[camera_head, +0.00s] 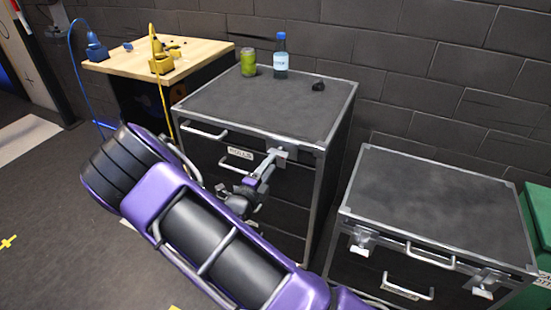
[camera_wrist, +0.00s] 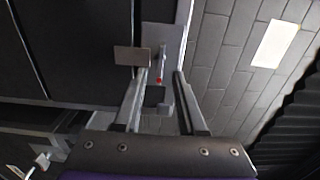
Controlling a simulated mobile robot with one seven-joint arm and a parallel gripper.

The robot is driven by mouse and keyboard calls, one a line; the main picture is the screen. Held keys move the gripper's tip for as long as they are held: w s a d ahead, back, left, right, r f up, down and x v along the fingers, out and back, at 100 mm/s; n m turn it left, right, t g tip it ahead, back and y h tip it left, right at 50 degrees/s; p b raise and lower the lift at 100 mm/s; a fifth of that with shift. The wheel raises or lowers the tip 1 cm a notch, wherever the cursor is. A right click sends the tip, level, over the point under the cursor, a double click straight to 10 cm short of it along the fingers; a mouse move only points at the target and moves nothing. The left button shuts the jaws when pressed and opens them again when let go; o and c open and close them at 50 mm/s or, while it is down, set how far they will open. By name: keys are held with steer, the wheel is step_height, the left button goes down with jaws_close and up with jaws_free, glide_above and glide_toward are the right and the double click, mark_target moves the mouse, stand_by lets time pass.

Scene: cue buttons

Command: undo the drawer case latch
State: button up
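The drawer case (camera_head: 262,100) is dark with metal edges and stands in the middle of the head view. Its latch (camera_head: 285,153) is a metal piece at the top front edge, right of the label. The latch also shows in the wrist view (camera_wrist: 130,56) as a grey plate, with a small red spot beside it. My gripper (camera_head: 268,166) is right at the latch. In the wrist view my gripper (camera_wrist: 160,80) has its two fingers apart, with the red-marked part seen between their tips. I cannot tell whether the fingers touch it.
A green can (camera_head: 248,63), a blue-capped bottle (camera_head: 281,56) and a small dark lump (camera_head: 318,86) stand on the case. A lower latched case (camera_head: 435,200) is at the right. A wooden-topped table (camera_head: 190,50) is at the back left. Open floor lies left.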

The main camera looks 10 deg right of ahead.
mark_target(279, 152)
steer(key=shift+x, duration=2.25)
steer(key=shift+c, duration=0.2)
jaws_close()
